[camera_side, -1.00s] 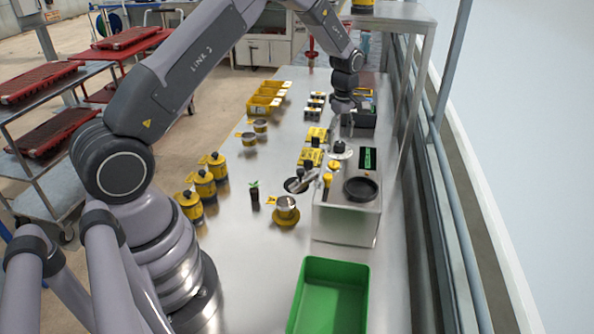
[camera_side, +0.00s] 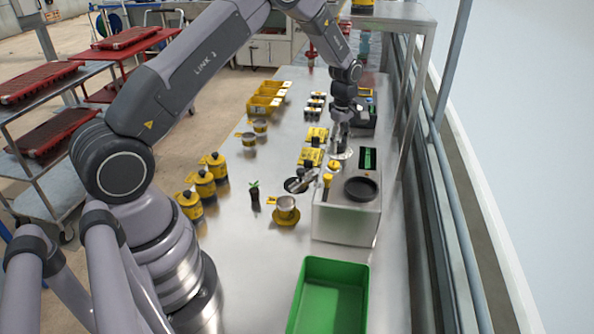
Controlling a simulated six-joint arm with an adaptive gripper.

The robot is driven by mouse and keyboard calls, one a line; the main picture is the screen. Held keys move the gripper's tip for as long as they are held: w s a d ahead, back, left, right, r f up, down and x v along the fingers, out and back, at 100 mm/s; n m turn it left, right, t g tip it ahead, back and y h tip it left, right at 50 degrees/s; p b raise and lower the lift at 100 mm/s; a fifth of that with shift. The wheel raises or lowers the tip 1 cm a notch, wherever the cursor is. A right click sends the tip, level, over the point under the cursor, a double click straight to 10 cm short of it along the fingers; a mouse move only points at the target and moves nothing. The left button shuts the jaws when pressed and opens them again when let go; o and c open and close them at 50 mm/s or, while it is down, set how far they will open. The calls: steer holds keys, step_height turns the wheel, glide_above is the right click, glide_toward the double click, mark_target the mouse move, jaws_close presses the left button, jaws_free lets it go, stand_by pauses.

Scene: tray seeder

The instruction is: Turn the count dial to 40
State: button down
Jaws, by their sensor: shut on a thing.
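The seeder (camera_side: 345,225) is a grey metal box on the right side of the bench, with a round black bowl and a dark panel with a green display (camera_side: 368,158) on top. The count dial (camera_side: 347,155) is at its back left; only part of its white face shows. My gripper (camera_side: 338,148) points down over the dial, shut on its knob. The fingers hide the black knob, and the dial's numbers and pointer are too small to read.
A yellow-topped handle (camera_side: 327,182) stands at the seeder's left front. Bare bench lies left of the green bin.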

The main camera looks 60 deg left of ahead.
stand_by(0.3)
steer(key=m, duration=0.5)
steer(key=shift+m, duration=0.4)
steer(key=m, duration=1.7)
steer(key=shift+m, duration=0.6)
steer(key=c, duration=0.7)
jaws_free()
steer(key=shift+c, duration=0.2)
